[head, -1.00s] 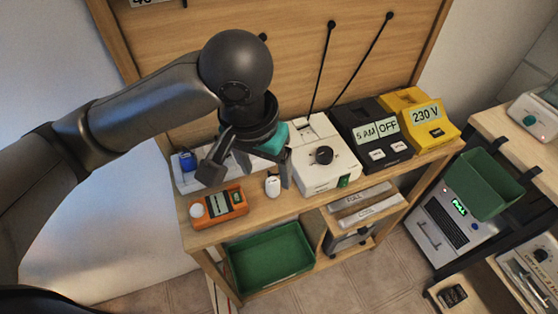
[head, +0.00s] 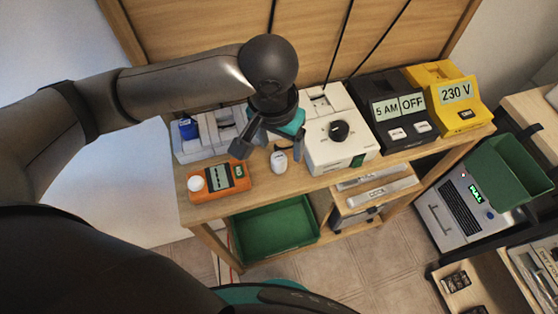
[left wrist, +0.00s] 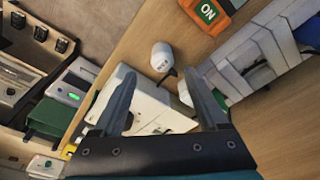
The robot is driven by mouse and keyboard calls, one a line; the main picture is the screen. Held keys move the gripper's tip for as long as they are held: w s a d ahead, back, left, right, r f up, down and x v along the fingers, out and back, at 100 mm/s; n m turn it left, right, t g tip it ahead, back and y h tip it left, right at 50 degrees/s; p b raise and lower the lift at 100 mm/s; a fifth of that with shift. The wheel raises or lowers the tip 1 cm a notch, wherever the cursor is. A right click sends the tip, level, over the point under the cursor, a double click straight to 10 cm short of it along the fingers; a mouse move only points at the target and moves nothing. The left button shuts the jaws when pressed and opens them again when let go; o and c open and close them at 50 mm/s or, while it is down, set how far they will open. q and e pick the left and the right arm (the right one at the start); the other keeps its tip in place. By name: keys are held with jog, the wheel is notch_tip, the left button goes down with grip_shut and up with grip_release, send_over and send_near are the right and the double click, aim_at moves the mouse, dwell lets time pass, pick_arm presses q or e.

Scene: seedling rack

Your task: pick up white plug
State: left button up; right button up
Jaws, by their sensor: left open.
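The white plug (head: 279,162), a small rounded white piece, stands on the wooden bench top between the orange meter and the white device with a black knob. In the left wrist view the plug (left wrist: 162,57) shows ahead of the fingertips, roughly centred between them, with a short dark piece beside it. My left gripper (head: 270,150) is open and empty, above and just behind the plug; its spread fingers (left wrist: 160,76) show in the left wrist view. I see no contact with the plug. My right gripper is not in view.
An orange meter (head: 219,181) lies left of the plug and the white knob device (head: 341,151) close on its right. A white socket strip (head: 207,146) stands behind. A black timer box (head: 399,128) and yellow 230 V box (head: 455,112) stand farther right. A green tray (head: 275,233) sits below.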

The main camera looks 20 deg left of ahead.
aim_at(279, 156)
pick_arm(q)
jog(key=f, duration=0.2)
jog(key=f+b, duration=0.1)
jog(key=f, duration=0.1)
jog(key=shift+a, duration=0.25)
jog(key=shift+w+f, duration=0.15)
jog(key=shift+f, duration=0.3)
grip_shut()
